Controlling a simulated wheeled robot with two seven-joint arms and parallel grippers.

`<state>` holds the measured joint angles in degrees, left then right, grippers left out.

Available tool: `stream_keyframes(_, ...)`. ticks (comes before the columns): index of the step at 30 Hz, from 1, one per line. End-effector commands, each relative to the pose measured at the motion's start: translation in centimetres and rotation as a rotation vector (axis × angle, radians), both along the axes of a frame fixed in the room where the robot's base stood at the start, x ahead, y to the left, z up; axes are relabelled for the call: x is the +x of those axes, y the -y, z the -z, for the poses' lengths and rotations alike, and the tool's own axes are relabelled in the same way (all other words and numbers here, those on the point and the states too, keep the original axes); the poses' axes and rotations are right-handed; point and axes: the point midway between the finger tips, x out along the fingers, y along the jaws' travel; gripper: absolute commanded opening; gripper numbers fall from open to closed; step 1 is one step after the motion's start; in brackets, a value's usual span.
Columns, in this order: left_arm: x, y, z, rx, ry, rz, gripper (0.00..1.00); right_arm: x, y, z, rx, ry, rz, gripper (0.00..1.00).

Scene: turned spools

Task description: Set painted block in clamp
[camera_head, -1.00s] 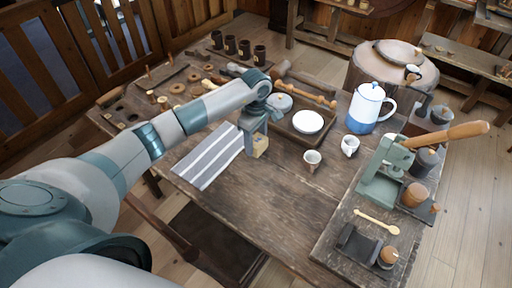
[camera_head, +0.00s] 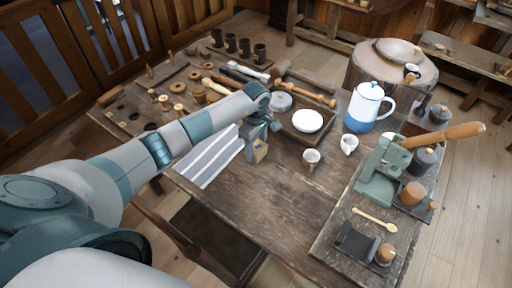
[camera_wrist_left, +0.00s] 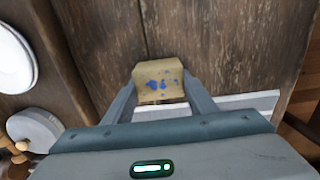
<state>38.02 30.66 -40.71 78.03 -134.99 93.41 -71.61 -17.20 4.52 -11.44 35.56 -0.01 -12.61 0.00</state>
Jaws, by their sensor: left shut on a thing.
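The painted block (camera_head: 261,153), a small tan wooden piece, is held at the fingertips of my left gripper (camera_head: 257,149). In the left wrist view the block (camera_wrist_left: 158,82) shows blue paint specks on its face, with the fingers (camera_wrist_left: 121,104) shut on its two sides. The gripper hangs over the table beside the right edge of the striped cloth. The green clamp (camera_head: 378,182) with a long wooden handle (camera_head: 444,134) stands on a dark board at the right, well apart from the block. My right gripper is not in view.
The wooden table (camera_head: 270,205) is bare between the block and the board (camera_head: 334,225). Two small cups (camera_head: 311,157) (camera_head: 349,144) and a blue-white pot (camera_head: 368,106) stand behind that space. A tray with a white plate (camera_head: 307,121) is behind the gripper. A wooden spoon (camera_head: 375,221) lies on the board.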

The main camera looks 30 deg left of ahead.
Motion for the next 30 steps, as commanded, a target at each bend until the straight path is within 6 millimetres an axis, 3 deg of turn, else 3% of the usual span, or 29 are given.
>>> stream_keyframes(1,0.0,0.0,0.2,0.001,0.001,0.0,0.27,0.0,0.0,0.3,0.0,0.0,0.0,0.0)
stream_keyframes(2,0.0,0.0,0.1,0.0,0.001,0.0,0.58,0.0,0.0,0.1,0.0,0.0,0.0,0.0)
stream_keyframes(3,0.0,0.0,0.1,0.0,0.0,0.0,0.68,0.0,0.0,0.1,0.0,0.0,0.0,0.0)
stream_keyframes(4,0.0,0.0,0.1,0.0,0.0,0.0,0.7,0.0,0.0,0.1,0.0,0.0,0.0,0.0)
stream_keyframes(19,0.0,0.0,-0.5,0.0,0.001,0.001,0.7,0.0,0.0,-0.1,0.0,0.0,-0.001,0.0)
stream_keyframes(30,0.1,-0.1,-6.0,0.001,0.004,0.002,0.7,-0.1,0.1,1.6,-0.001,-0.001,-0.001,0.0)
